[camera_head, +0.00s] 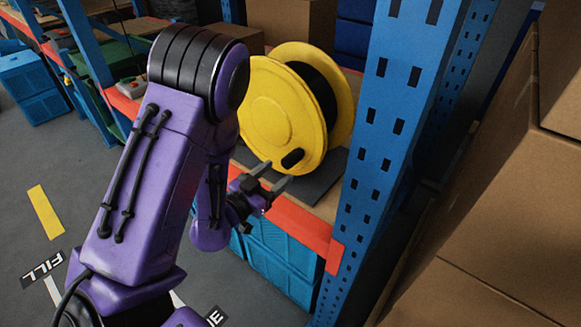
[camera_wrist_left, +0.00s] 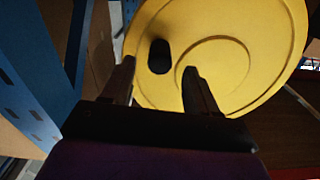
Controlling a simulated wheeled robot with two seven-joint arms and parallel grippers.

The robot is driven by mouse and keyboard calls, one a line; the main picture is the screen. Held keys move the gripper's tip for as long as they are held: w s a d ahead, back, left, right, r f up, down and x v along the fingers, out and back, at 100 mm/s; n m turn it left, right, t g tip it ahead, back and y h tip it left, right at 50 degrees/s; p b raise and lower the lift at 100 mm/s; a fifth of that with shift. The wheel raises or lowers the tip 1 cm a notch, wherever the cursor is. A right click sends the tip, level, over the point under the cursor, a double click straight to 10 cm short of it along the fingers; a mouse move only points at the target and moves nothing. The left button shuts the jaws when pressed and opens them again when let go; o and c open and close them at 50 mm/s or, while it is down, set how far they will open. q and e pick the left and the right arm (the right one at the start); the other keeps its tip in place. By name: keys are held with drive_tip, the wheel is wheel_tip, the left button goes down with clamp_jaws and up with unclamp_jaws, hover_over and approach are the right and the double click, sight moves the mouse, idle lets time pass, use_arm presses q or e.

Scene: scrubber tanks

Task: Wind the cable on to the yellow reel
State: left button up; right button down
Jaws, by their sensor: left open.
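The yellow reel (camera_head: 275,107) stands upright on a dark mat (camera_head: 318,178) on the shelf, with dark cable (camera_head: 315,88) wound between its two flanges. A black crank knob (camera_head: 292,159) sticks out low on its near flange. My left gripper (camera_head: 273,176) is open just in front of this knob. In the left wrist view the knob (camera_wrist_left: 159,57) shows beyond and between the open fingertips (camera_wrist_left: 160,70), against the yellow flange (camera_wrist_left: 218,62). It looks clear of both fingers, though the exact gap cannot be told. My right gripper is not in view.
A blue perforated shelf post (camera_head: 385,120) stands just right of the reel. An orange beam (camera_head: 305,226) runs along the shelf front, with blue crates (camera_head: 283,262) below. Cardboard boxes (camera_head: 500,205) fill the right side. Open floor lies at left.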

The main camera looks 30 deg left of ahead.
sight(285, 166)
use_arm(q)
drive_tip(key=w+p, duration=0.2)
drive_tip(key=w, duration=0.4)
drive_tip(key=shift+d, duration=0.15)
drive_tip(key=shift+w, duration=0.3)
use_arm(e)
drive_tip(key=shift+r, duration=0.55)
use_arm(q)
drive_tip(key=shift+d, duration=0.1)
clamp_jaws()
